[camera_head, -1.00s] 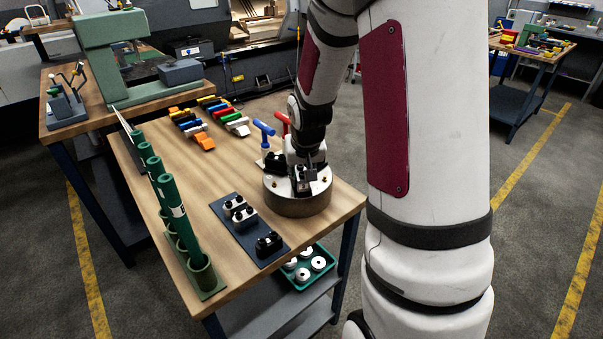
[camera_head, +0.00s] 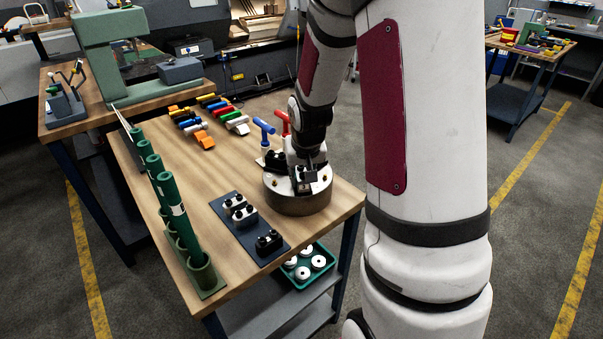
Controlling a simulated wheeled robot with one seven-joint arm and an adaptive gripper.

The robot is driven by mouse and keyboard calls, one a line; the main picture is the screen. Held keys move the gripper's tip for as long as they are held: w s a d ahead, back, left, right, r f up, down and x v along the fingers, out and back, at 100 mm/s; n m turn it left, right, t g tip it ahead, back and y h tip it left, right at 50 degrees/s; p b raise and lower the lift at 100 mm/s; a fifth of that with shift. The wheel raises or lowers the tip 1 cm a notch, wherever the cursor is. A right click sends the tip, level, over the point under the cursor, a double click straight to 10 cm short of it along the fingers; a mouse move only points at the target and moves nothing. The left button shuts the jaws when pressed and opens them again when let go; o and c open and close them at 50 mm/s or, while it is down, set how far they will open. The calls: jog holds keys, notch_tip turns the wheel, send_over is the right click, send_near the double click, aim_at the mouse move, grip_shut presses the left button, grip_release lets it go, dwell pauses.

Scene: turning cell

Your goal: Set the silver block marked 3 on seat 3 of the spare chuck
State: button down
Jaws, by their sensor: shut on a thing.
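The spare chuck (camera_head: 297,205) is a round metal disc with a light top face, standing near the right edge of the wooden bench. My gripper (camera_head: 307,172) points down over the chuck's top, on its front right side. It is shut on a small block (camera_head: 306,187) that sits at or just above the chuck face; I cannot tell if it touches. The block's number is too small to read. A black block (camera_head: 273,162) sits on the chuck's back left part. My gripper and wrist hide part of the chuck's far side.
A dark plate (camera_head: 250,245) left of the chuck bears two silver blocks (camera_head: 239,209) and a black one (camera_head: 269,242). Green tubes (camera_head: 174,206) stand at the bench's left edge. Blue and red T-handles (camera_head: 264,128) rise behind the chuck. Coloured tools (camera_head: 205,118) lie farther back.

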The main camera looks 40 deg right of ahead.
jog(key=shift+s+f, duration=0.15)
jog(key=shift+f, duration=0.25)
dwell(0.3)
jog(key=c, duration=1.2)
grip_release()
jog(key=shift+f, duration=0.15)
jog(key=shift+c, duration=0.2)
jog(key=shift+r, duration=0.2)
jog(key=shift+r, duration=0.25)
jog(key=v, duration=1.1)
jog(key=shift+r, duration=0.2)
jog(key=shift+s+a, duration=0.1)
